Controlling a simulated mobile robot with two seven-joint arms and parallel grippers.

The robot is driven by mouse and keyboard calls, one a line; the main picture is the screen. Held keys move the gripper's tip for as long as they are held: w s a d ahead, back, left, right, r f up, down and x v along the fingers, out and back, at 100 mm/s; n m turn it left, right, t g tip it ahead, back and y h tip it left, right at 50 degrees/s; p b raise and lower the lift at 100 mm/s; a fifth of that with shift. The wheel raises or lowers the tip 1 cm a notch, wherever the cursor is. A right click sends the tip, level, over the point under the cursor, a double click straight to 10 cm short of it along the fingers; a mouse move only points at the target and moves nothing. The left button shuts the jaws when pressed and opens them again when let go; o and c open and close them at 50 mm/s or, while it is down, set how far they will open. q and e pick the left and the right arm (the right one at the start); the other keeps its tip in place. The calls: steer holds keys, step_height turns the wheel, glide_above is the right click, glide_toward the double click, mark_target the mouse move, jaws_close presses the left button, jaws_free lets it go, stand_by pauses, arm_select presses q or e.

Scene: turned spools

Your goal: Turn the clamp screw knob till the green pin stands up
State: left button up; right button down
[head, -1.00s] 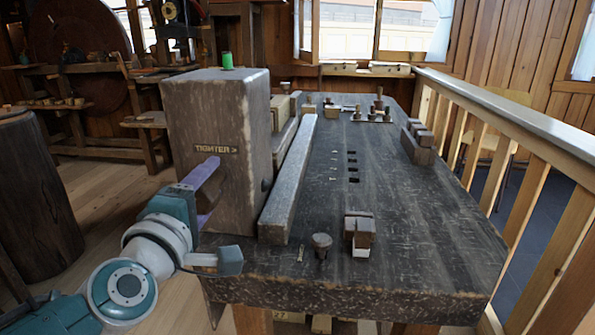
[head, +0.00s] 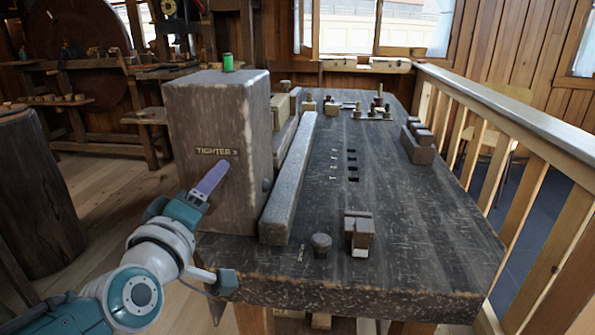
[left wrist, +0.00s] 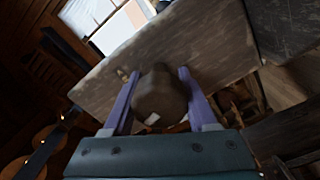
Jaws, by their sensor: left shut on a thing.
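The wooden clamp block (head: 215,115) stands upright at the near left of the bench, with the word TIGHTER and an arrow on its near face. The green pin (head: 228,63) stands upright out of the block's top. My left gripper (head: 222,167) is at the block's near face, just under the lettering. In the left wrist view its two purple fingers lie on either side of the dark brown knob (left wrist: 158,97), which has a pale mark, and are shut on it. In the head view the gripper hides the knob. My right gripper is not in view.
The dark bench top (head: 400,220) runs away from me, with a long bar (head: 288,180) beside the block. A round-topped peg (head: 321,242) and a small wooden block (head: 360,235) stand near the front edge. A wooden railing (head: 510,110) bounds the right side.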

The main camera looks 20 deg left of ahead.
arm_select(q)
steer(key=shift+r, duration=0.35)
steer(key=o, duration=1)
steer(key=shift+d, duration=0.1)
steer(key=o, duration=0.4)
steer(key=shift+s+f, duration=0.1)
steer(key=shift+f, duration=0.15)
steer(key=shift+c, duration=0.2)
steer(key=p+v, duration=0.1)
steer(key=v, duration=0.9)
steer(key=shift+p, duration=0.3)
